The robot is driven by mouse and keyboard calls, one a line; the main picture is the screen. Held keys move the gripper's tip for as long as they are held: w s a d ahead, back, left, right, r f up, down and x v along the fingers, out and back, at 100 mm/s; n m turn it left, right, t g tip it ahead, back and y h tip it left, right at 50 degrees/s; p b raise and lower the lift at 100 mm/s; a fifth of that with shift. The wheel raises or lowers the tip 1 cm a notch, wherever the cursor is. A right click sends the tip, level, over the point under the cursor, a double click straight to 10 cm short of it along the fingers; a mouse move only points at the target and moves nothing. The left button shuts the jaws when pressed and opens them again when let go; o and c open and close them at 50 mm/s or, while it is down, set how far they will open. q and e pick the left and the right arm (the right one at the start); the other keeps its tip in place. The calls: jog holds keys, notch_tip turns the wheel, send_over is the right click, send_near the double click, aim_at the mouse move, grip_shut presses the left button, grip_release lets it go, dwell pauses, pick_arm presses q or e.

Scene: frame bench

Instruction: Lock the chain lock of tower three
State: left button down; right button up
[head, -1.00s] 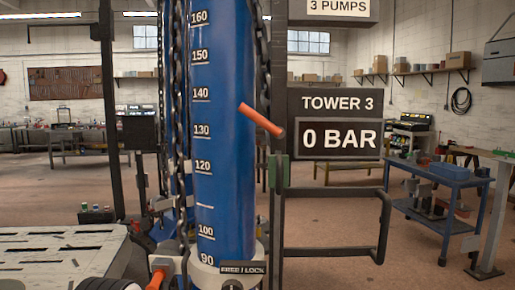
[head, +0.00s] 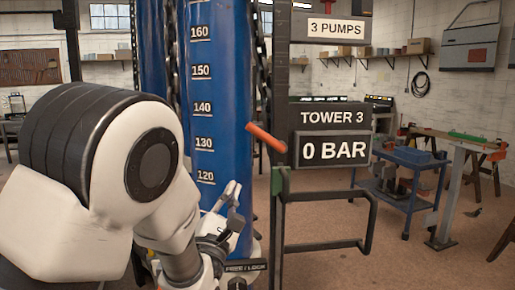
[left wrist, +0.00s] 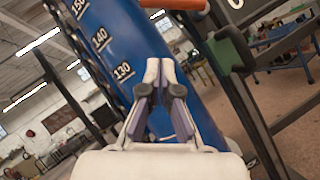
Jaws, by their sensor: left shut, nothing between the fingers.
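Tower three has a blue cylinder (head: 213,90) with a white height scale; it also shows in the left wrist view (left wrist: 105,50). Its sign reads TOWER 3 (head: 333,117) and its display reads 0 BAR (head: 334,151). A FREE / LOCK label (head: 245,266) sits low at the cylinder's foot; the lock's setting cannot be read, and the part below is cut by the picture's edge and partly behind my gripper. A dark chain (head: 169,60) hangs left of the cylinder. My left gripper (head: 235,190) is shut and empty before the cylinder, above the label; its fingertips meet in the left wrist view (left wrist: 160,68).
An orange handle (head: 266,138) sticks out right of the cylinder, near a dark post. A green block (head: 280,180) and a dark bar frame (head: 371,222) are at the right. A blue cart (head: 412,158) stands further back.

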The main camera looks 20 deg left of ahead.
pick_arm(q)
jog(key=p, duration=0.5)
send_near(265, 136)
jog(key=w+a, duration=0.4)
jog(key=w, duration=0.1)
jog(key=r+p, duration=0.1)
jog(key=w+d+r+p, duration=0.1)
jog(key=shift+w+d+r+p, duration=0.1)
jog(key=shift+w+d+p, duration=0.2)
jog(key=shift+p, duration=0.1)
jog(key=shift+w+a, duration=0.15)
jog(key=shift+a, duration=0.05)
